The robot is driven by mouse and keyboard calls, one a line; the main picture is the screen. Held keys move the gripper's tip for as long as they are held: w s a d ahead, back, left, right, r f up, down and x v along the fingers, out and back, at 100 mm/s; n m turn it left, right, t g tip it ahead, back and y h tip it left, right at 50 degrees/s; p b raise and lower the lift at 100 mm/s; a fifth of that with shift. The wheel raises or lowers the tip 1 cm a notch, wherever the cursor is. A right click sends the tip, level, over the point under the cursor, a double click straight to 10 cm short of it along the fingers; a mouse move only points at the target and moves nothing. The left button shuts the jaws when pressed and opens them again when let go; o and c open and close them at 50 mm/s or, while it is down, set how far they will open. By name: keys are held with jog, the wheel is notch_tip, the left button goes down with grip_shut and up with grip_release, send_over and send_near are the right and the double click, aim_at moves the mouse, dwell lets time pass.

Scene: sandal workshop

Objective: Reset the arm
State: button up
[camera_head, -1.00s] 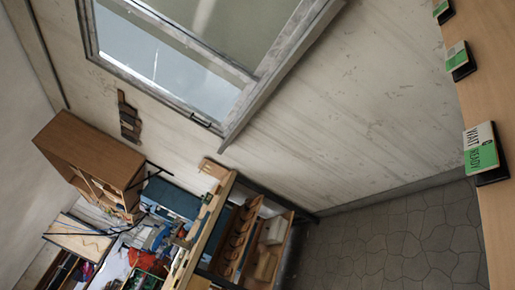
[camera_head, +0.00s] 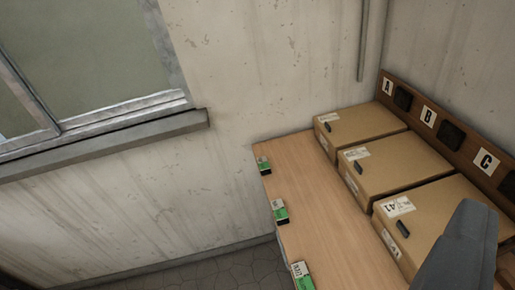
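My gripper does not show in the head view, and neither do its fingertips. A smooth grey-blue shape (camera_head: 462,248) rises at the lower right and covers part of the nearest carton. I cannot tell whether it is part of my own arm.
A wooden table (camera_head: 315,210) stands in the corner. Three cartons (camera_head: 362,124) (camera_head: 392,165) (camera_head: 430,220) lie along it before a board (camera_head: 448,110) lettered A, B, C. Green-and-white labelled stands (camera_head: 264,166) (camera_head: 280,212) (camera_head: 302,275) line its left edge. A window (camera_head: 80,70) is at upper left.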

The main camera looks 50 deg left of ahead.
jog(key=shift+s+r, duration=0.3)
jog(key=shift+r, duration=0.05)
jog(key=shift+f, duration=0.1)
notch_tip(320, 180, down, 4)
jog(key=b, duration=0.4)
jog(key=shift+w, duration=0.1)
